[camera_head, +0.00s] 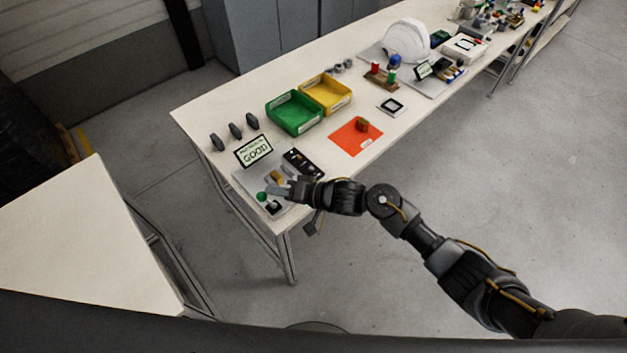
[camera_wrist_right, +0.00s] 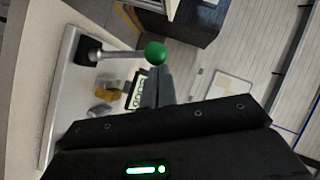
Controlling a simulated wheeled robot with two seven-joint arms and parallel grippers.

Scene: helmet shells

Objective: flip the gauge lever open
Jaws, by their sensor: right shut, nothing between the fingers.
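The gauge lever is a grey rod (camera_wrist_right: 122,55) with a green ball knob (camera_wrist_right: 155,53), rising from a black block (camera_wrist_right: 88,50) on a pale plate. In the head view the green knob (camera_head: 262,196) sits at the near left end of the gauge plate (camera_head: 247,180). My right gripper (camera_head: 277,188) is shut and empty, just right of the knob. In the right wrist view its fingertips (camera_wrist_right: 155,80) are close below the knob; I cannot tell whether they touch. A brass-coloured part (camera_wrist_right: 105,94) is on the plate. My left gripper is not in view.
A sign reading GOOD (camera_head: 254,151) stands behind the plate, and a dark panel (camera_head: 303,163) lies to its right. Green (camera_head: 294,113) and yellow (camera_head: 327,92) bins and an orange mat (camera_head: 351,142) are farther along the table. Floor is open at right.

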